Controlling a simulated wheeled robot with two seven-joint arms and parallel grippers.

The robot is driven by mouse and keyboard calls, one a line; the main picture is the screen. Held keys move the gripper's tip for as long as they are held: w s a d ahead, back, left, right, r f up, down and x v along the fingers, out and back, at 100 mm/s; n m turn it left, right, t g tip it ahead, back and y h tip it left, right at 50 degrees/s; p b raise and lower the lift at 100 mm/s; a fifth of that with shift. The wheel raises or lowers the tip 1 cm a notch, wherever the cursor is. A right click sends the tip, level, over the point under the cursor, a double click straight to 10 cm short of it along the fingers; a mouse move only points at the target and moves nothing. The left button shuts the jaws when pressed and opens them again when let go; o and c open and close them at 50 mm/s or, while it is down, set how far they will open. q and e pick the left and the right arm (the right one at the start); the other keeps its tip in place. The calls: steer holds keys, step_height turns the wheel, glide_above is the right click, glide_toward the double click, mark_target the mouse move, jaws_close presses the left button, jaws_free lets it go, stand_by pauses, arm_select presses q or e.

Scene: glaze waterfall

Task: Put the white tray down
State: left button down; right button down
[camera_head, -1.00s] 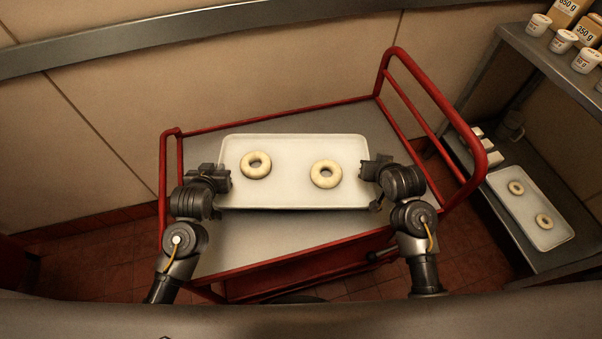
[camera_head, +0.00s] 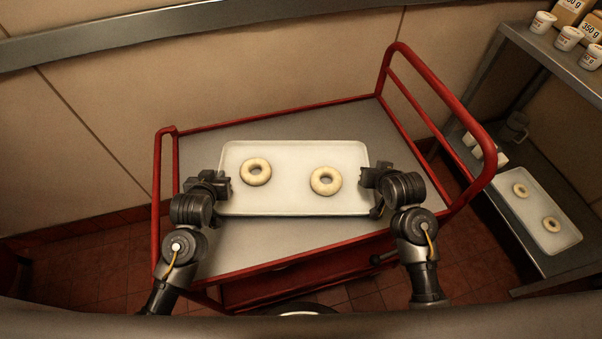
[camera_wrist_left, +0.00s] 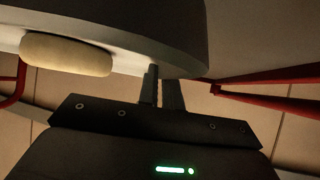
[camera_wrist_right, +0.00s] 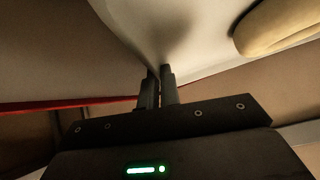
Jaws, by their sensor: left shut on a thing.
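The white tray (camera_head: 290,205) is level over the grey top of the red cart, with its long side toward me. Two pale ring doughnuts lie on it, a left one (camera_head: 256,172) and a right one (camera_head: 326,181). My left gripper (camera_head: 226,183) is shut on the tray's left edge, and its fingers (camera_wrist_left: 160,78) meet the rim in the left wrist view. My right gripper (camera_head: 367,178) is at the tray's right edge, its fingers (camera_wrist_right: 158,75) closed together at the rim. I cannot tell whether the tray touches the cart top.
The red cart (camera_head: 290,108) has raised rails at left and right, with bare grey top around the tray. At right, a metal shelf (camera_head: 545,180) holds another white tray (camera_head: 566,236) with two rings. Cups (camera_head: 568,38) and boxes stand on its upper level. A tiled wall is behind.

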arm_select(q)
steer(key=shift+f+b, duration=0.3)
steer(key=shift+f, duration=0.25)
arm_select(e)
steer(key=shift+f, duration=0.55)
arm_select(q)
steer(key=c, duration=1.9)
jaws_free()
steer(key=shift+r, duration=0.15)
arm_select(e)
steer(key=c, duration=2)
jaws_free()
steer(key=shift+r, duration=0.15)
arm_select(q)
steer(key=o, duration=0.3)
arm_select(e)
steer(key=o, duration=0.4)
arm_select(q)
steer(key=v, duration=1.2)
arm_select(e)
steer(key=v, duration=0.5)
steer(key=shift+s, duration=0.55)
steer(key=s, duration=0.3)
steer(key=s+d, duration=0.1)
steer(key=s, duration=0.7)
steer(key=shift+d, duration=0.25)
